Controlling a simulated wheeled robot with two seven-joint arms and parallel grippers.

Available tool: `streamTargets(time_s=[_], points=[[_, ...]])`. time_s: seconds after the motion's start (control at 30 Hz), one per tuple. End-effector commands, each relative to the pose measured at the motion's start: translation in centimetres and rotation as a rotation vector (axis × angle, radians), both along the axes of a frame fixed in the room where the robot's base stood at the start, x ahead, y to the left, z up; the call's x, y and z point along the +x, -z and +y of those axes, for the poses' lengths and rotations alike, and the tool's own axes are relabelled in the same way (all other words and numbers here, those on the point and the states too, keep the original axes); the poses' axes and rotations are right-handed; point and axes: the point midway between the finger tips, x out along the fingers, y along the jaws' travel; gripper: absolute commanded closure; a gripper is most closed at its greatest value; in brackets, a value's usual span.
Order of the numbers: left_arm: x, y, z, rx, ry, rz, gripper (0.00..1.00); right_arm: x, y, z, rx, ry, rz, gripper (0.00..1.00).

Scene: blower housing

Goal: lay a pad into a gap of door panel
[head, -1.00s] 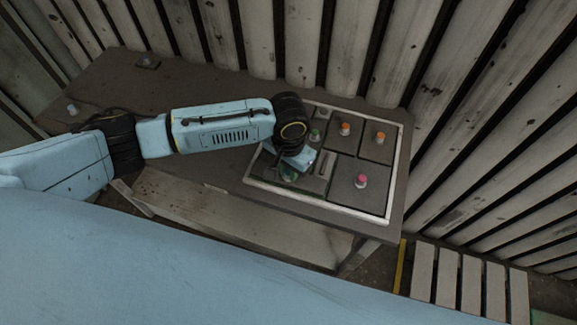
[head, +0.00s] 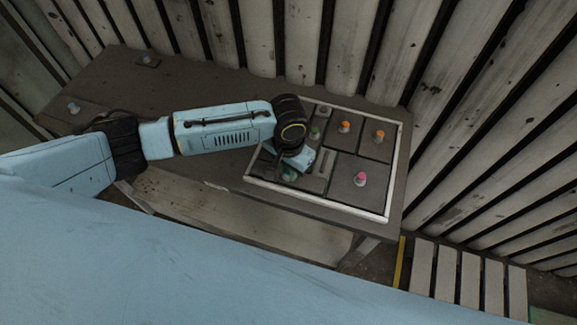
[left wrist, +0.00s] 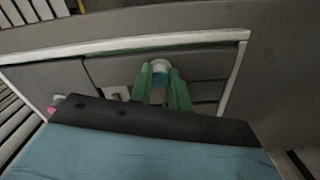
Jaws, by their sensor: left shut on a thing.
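The door panel (head: 250,181) is a dark board with a pale rim, lying on the table. In it sit dark pads with coloured knobs: two orange knobs (head: 345,127) (head: 379,135), a pink knob (head: 360,180) and a green knob (head: 315,132). My left gripper (head: 288,174) is low over the panel's near left part. My right gripper is not in view.
The dark table (head: 105,80) has free room on its left. A small dark square with a grey knob (head: 147,58) lies at the back left, and another grey knob (head: 73,108) stands at the left. A slatted wall (head: 460,120) closes off the back and right.

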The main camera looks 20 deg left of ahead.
Motion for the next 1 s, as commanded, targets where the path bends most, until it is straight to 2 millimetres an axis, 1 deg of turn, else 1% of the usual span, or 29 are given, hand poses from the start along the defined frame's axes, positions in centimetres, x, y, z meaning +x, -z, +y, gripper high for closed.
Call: streamTargets(time_s=[0.33, 0.6, 0.9, 0.93, 1.0], points=[[-0.02, 0.04, -0.03, 0.000, 0.000, 0.000, 1.00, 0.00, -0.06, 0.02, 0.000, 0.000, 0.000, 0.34], [-0.07, 0.48, -0.06, 0.000, -0.001, 0.002, 1.00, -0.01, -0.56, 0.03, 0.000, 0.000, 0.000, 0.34], [-0.05, 0.58, -0.05, 0.000, 0.000, 0.001, 1.00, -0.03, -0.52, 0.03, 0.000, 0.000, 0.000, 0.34], [-0.05, 0.58, -0.05, 0.000, 0.000, 0.000, 0.79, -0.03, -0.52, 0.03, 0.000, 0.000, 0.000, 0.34], [-0.05, 0.57, -0.05, 0.000, 0.000, 0.000, 0.70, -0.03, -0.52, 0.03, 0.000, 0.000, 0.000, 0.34]])
